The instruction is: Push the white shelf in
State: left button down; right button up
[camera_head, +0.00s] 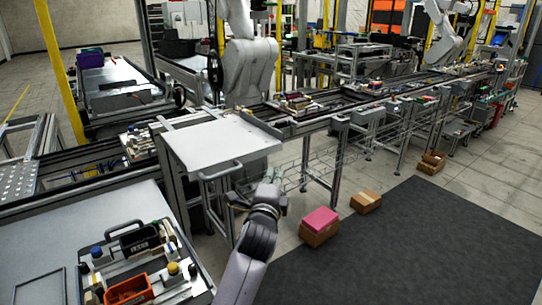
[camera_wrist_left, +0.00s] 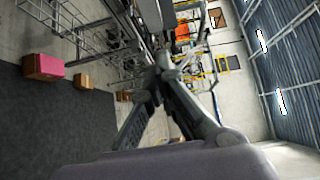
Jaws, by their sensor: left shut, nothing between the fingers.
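The white shelf (camera_head: 215,142) is a flat white panel with a dark handle (camera_head: 221,171) on its front edge. It sticks out toward me from the conveyor frame in the head view. My left arm comes up from the bottom, and my left gripper (camera_head: 236,196) is just below and in front of the handle. I cannot tell if it touches the handle. In the left wrist view, the fingers of my left gripper (camera_wrist_left: 163,62) come together at the tips with nothing between them. The shelf is not clear in that view. My right gripper is not in view.
A worktable (camera_head: 90,215) at the left holds a fixture tray with an orange bin (camera_head: 130,288). A pink-topped box (camera_head: 320,222) and brown boxes (camera_head: 366,201) lie on the floor at the right. The dark mat (camera_head: 420,250) is clear. Wire racks hang under the conveyor.

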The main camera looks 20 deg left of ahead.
pick_arm(q)
send_near(273, 150)
jog(key=w+d, duration=0.2)
jog(key=shift+w+a+p, duration=0.95)
jog(key=shift+w+a, duration=0.15)
jog(key=shift+a, duration=0.1)
jog(key=shift+w+a, duration=0.1)
jog(key=shift+w, duration=0.1)
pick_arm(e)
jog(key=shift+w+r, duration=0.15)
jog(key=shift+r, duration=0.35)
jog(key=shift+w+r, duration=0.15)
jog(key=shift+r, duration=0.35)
